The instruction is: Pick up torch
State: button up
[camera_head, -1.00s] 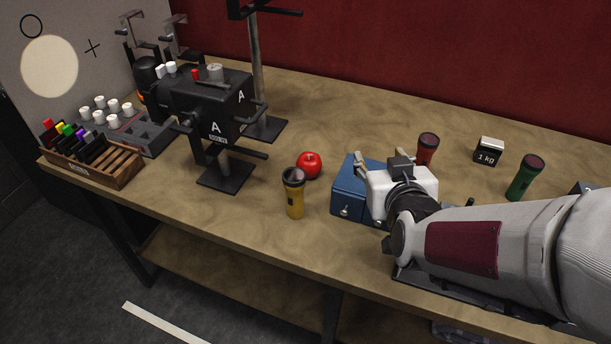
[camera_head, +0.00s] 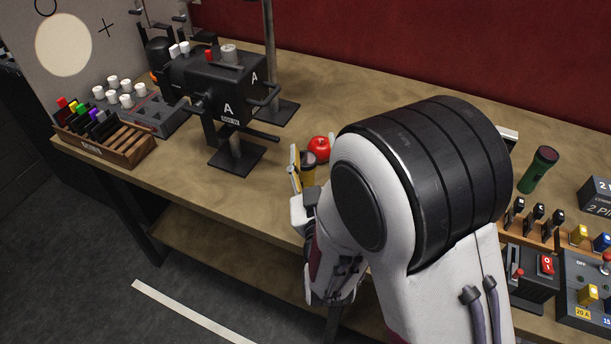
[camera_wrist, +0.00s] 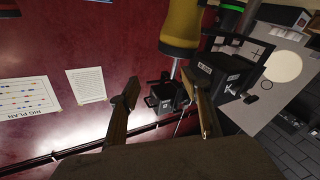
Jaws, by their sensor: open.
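A yellow torch (camera_head: 309,173) with a dark head stands on the bench, partly hidden by my arm in the head view. In the wrist view the yellow torch (camera_wrist: 181,28) shows at the top, cut off by the frame. My gripper (camera_wrist: 161,82) is open, its two fingers apart with nothing held between them. In the head view one finger shows just left of the torch; I cannot tell whether it touches. A green torch (camera_head: 540,170) with a dark head stands upright at the right.
A black lamp rig marked A (camera_head: 226,100) stands to the left. Switch boxes (camera_head: 530,275) stand at the right.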

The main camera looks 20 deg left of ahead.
aim_at(305, 182)
jog(key=shift+m, duration=0.4)
jog(key=s+f, duration=0.1)
jog(key=f, duration=0.1)
jog(key=s+a+f, duration=0.1)
jog(key=s+f, duration=0.1)
jog(key=shift+a, duration=0.2)
jog(key=f+m+h, duration=0.1)
jog(key=f, duration=0.1)
jog(key=s+d+f+m+h, duration=0.1)
jog(key=f+m, duration=0.1)
jog(key=f, duration=0.1)
jog(key=s+d+f+m, duration=0.1)
jog(key=f+m, duration=0.1)
jog(key=shift+s+d+f+h, duration=0.15)
jog(key=shift+s+f+h, duration=0.1)
jog(key=shift+f+h, duration=0.15)
jog(key=shift+x, duration=1.3)
jog(key=shift+w, duration=0.1)
jog(key=shift+a+x, duration=0.25)
jog(key=shift+x, duration=1)
jog(key=shift+a+x, duration=0.25)
jog(key=shift+x, duration=1)
